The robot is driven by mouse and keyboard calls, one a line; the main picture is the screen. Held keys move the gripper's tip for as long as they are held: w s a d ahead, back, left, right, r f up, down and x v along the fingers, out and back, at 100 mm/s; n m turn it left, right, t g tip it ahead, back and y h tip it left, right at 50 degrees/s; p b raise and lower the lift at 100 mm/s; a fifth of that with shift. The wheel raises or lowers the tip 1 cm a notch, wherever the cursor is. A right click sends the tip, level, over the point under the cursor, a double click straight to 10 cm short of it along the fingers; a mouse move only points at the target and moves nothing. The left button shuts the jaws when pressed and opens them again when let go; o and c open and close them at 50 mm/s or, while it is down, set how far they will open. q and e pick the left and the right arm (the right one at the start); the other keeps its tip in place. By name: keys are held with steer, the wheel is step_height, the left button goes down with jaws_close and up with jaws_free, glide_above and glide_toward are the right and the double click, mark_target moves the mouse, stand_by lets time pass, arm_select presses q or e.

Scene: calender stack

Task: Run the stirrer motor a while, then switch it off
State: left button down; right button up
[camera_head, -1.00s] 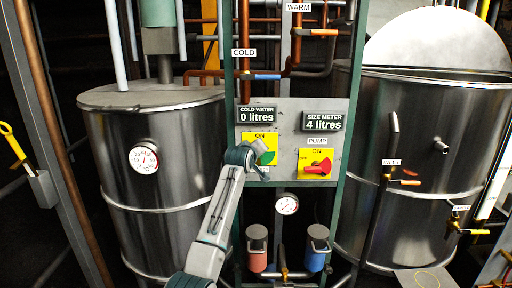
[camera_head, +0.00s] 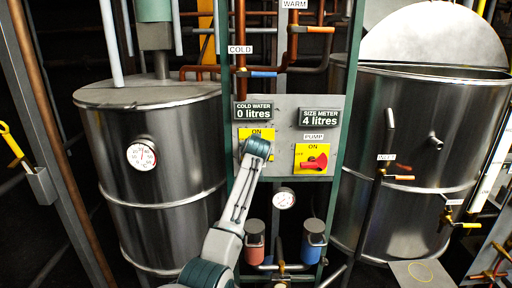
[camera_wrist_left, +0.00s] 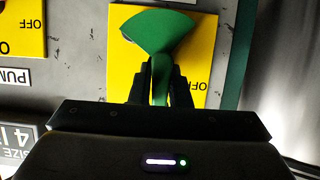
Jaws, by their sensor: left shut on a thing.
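The stirrer switch is a yellow plate (camera_head: 245,137) with a green knob on the grey panel, left of the pump switch. The wrist view shows the plate (camera_wrist_left: 122,75) upside down and the green knob (camera_wrist_left: 158,30) with its wide fan end uppermost and its narrow handle downward. My left gripper (camera_wrist_left: 160,75) is shut on that handle. In the head view my left gripper (camera_head: 260,143) covers the knob and the plate's middle; the ON label shows just above. My right gripper is in neither view.
The pump switch (camera_head: 312,160) has a red knob, just right of the stirrer switch. Above are meters reading 0 litres (camera_head: 254,111) and 4 litres (camera_head: 320,117). Steel vessels stand left (camera_head: 110,160) and right (camera_head: 405,130). Red and blue pumps (camera_head: 313,242) sit below.

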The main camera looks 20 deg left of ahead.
arm_select(q)
steer(key=shift+f, duration=0.15)
stand_by(0.3)
steer(key=c, duration=1.4)
jaws_free()
steer(key=shift+o, duration=0.2)
steer(key=b+v, duration=0.4)
steer(key=v, duration=0.6)
steer(key=shift+s+d+r+b, duration=0.15)
steer(key=shift+s+r+b, duration=0.1)
steer(key=shift+s+b, duration=0.05)
stand_by(4.2)
